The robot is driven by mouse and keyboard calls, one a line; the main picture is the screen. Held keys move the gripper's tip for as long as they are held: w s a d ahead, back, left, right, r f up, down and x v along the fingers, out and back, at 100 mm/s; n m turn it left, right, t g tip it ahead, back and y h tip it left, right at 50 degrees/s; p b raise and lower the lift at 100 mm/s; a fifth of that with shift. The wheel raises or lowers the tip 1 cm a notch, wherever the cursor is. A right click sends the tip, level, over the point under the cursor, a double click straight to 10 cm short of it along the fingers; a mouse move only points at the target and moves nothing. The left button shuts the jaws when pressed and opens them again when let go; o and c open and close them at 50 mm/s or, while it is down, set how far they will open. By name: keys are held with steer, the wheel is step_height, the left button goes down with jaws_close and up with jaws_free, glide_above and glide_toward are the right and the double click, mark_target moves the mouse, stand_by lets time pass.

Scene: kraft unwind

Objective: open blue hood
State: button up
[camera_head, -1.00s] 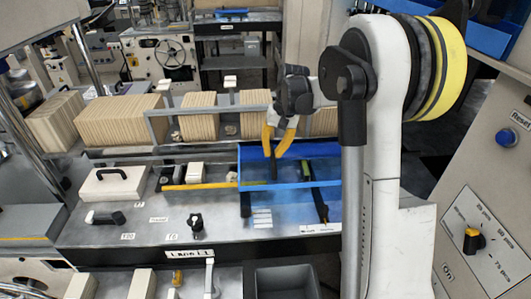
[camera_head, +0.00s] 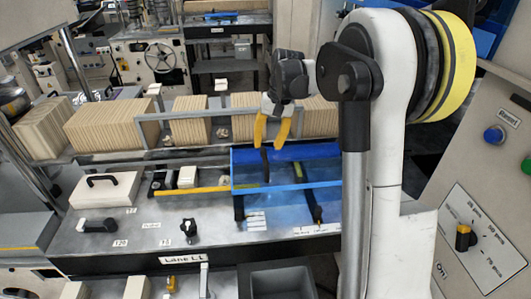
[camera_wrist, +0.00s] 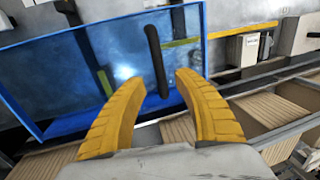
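The blue hood (camera_head: 291,203) is a see-through blue box cover on the grey machine deck, in the middle of the head view. It also shows in the wrist view (camera_wrist: 60,66), at the upper left. A black bar handle (camera_wrist: 154,55) stands on its face. My gripper (camera_head: 269,145) has yellow fingers and points down at the hood's back top edge. In the wrist view its two fingers (camera_wrist: 157,86) are apart, and the handle's lower end appears between them. I cannot tell whether a finger touches the handle.
Rows of tan slabs (camera_head: 112,125) stand behind the hood, with a grey rail frame (camera_head: 175,142) in front of them. A white cover with a black handle (camera_head: 103,189) lies to the left. A control panel (camera_head: 470,235) with a knob stands at the right.

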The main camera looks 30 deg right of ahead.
step_height(320, 180, up, 7)
steer(key=d, duration=0.1)
steer(key=shift+s+d+r, duration=0.15)
steer(key=shift+s+r, duration=0.05)
steer(key=shift+s, duration=0.1)
steer(key=s+a+f+n+t+h+b, duration=0.25)
steer(key=s+a+f+b, duration=0.45)
steer(key=s+a+b, duration=0.35)
steer(key=s+a+f+n+t+b, duration=0.1)
steer(key=s+a+f+t+b, duration=0.1)
steer(key=s+f, duration=0.4)
steer(key=s+a+f+n+t+b, duration=0.1)
steer(key=s+a+f+t+b, duration=0.1)
steer(key=s+a+f+b, duration=0.3)
step_height(320, 180, down, 4)
steer(key=shift+s+b, duration=0.5)
steer(key=shift+s, duration=0.25)
